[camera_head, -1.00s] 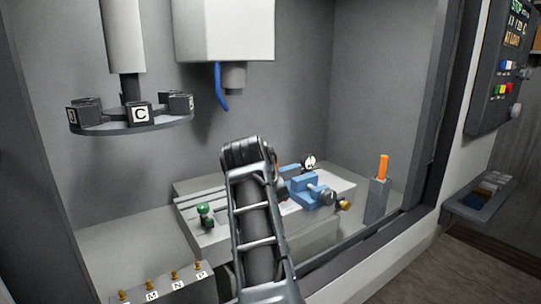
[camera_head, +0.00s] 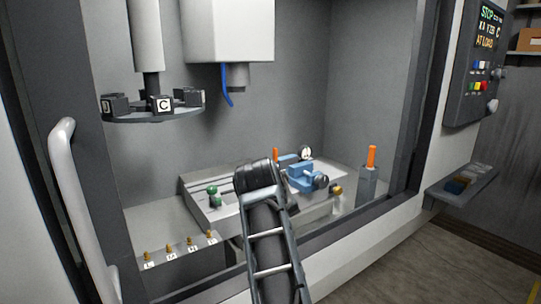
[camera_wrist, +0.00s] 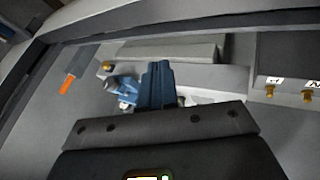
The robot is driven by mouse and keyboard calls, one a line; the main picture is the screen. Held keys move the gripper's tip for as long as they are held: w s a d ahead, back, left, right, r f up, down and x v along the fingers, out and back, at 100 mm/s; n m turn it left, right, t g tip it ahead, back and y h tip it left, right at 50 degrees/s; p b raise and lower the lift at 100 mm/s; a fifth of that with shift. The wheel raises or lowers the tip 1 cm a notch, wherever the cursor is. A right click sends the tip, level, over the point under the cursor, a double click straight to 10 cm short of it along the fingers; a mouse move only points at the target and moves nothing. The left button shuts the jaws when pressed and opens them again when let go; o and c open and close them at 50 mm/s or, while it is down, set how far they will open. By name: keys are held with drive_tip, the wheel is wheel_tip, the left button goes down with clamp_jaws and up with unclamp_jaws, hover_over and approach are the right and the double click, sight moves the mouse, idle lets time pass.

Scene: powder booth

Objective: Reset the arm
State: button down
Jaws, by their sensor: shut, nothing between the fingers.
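My arm reaches up from the bottom of the head view, and its dark wrist end shows in front of the machine table (camera_head: 200,187). The fingers are hidden there. In the wrist view my gripper (camera_wrist: 159,70) shows as dark blue fingers close together, shut and empty. Behind them in that picture is the lighter blue vise (camera_wrist: 124,90); it also shows in the head view (camera_head: 301,176), right of my wrist. I cannot tell the exact gap between fingers and vise.
A tool carousel (camera_head: 152,114) and a white spindle housing (camera_head: 228,30) hang above. An orange-handled tool stands in a grey holder (camera_head: 367,188) at right. A green knob (camera_head: 212,191) is left of my wrist. A door handle (camera_head: 75,205) and control panel (camera_head: 477,68) flank the opening.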

drive_tip(key=s+d+f+t, duration=0.1)
drive_tip(key=s+d+f, duration=0.3)
drive_tip(key=d+f, duration=0.3)
drive_tip(key=s+d+f+t, duration=0.1)
drive_tip(key=s+d+f, duration=0.4)
drive_tip(key=f, duration=0.4)
drive_tip(key=s+d+f+t+y, duration=0.1)
drive_tip(key=s+d+f, duration=0.25)
drive_tip(key=s, duration=0.45)
drive_tip(key=s+d+f+t, duration=0.1)
drive_tip(key=s+d+f, duration=0.3)
drive_tip(key=s, duration=0.5)
drive_tip(key=s+d+r+m+t+y+b, duration=0.1)
drive_tip(key=s+r, duration=0.2)
drive_tip(key=s, duration=0.6)
drive_tip(key=s+r+t+y, duration=0.1)
drive_tip(key=s+r, duration=0.1)
drive_tip(key=s, duration=0.8)
drive_tip(key=s+a+r+m+t, duration=0.1)
drive_tip(key=s+r+m+t, duration=0.1)
drive_tip(key=s+r, duration=1)
drive_tip(key=shift+s+a+r+m, duration=0.2)
drive_tip(key=shift+s+r+m, duration=0.15)
drive_tip(key=shift+r+m, duration=0.6)
